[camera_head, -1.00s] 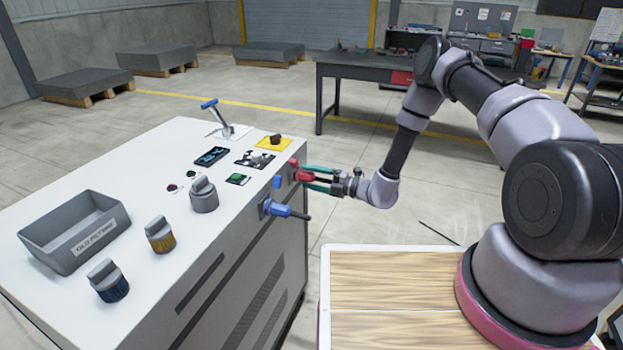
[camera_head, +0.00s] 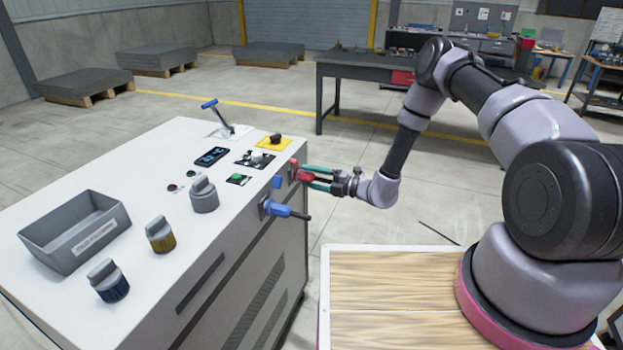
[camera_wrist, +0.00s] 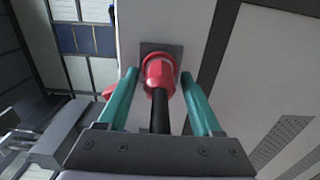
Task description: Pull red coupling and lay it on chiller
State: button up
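The red coupling (camera_head: 308,177) sits on the right side face of the white-topped cabinet (camera_head: 130,180), which I take for the chiller. In the wrist view the coupling (camera_wrist: 160,73) is seated on a grey square plate, with a black hose running from it towards my gripper's palm. My gripper (camera_head: 311,178) has its two green fingers on either side of the coupling, also in the wrist view (camera_wrist: 160,78). The fingertips are very close to its sides; I cannot tell whether they touch it. A blue coupling (camera_head: 283,209) with a dark hose end is fitted nearer on the same face.
The cabinet top holds a grey bin (camera_head: 75,230), several knobs, a blue-handled lever (camera_head: 218,116), a small display (camera_head: 211,156) and a yellow-based button (camera_head: 275,142). Bare white top lies between the bin and the lever. A dark workbench (camera_head: 350,75) stands behind.

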aim_at(327, 181)
jog(key=shift+a+r, duration=0.25)
jog(key=shift+a, duration=0.15)
grip_shut()
jog(key=shift+v, duration=3.2)
jog(key=shift+w+f, duration=0.1)
jog(key=shift+f, duration=0.05)
